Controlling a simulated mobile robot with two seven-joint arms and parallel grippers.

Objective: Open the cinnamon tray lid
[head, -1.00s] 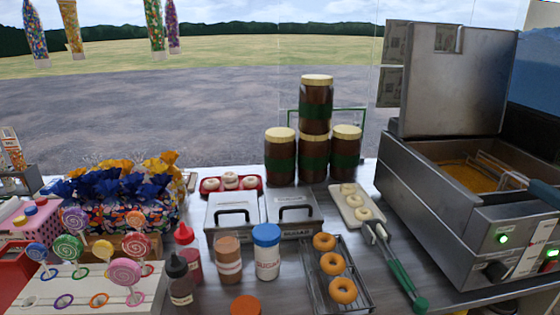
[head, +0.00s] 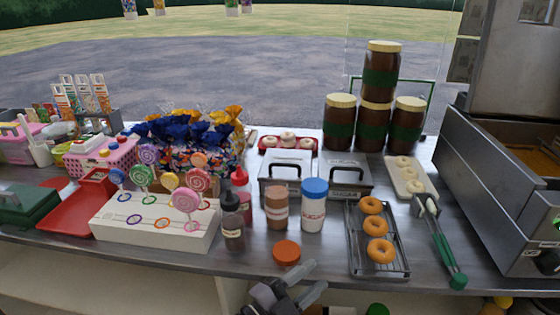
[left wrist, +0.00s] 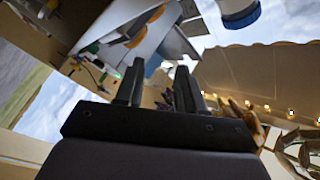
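Two metal trays with closed lids and black handles stand side by side mid-counter, the left tray (head: 287,165) and the right tray (head: 345,172). Their front labels are too small to read, so I cannot tell which is cinnamon. My left gripper (head: 313,278) is low in the head view, in front of the counter edge and well below the trays. In the left wrist view its two fingers (left wrist: 160,72) stand apart with nothing between them. My right gripper is out of view.
A doughnut rack (head: 393,262) is at right. Tall jars (head: 375,128) stand behind. A lollipop stand (head: 175,236) is at left.

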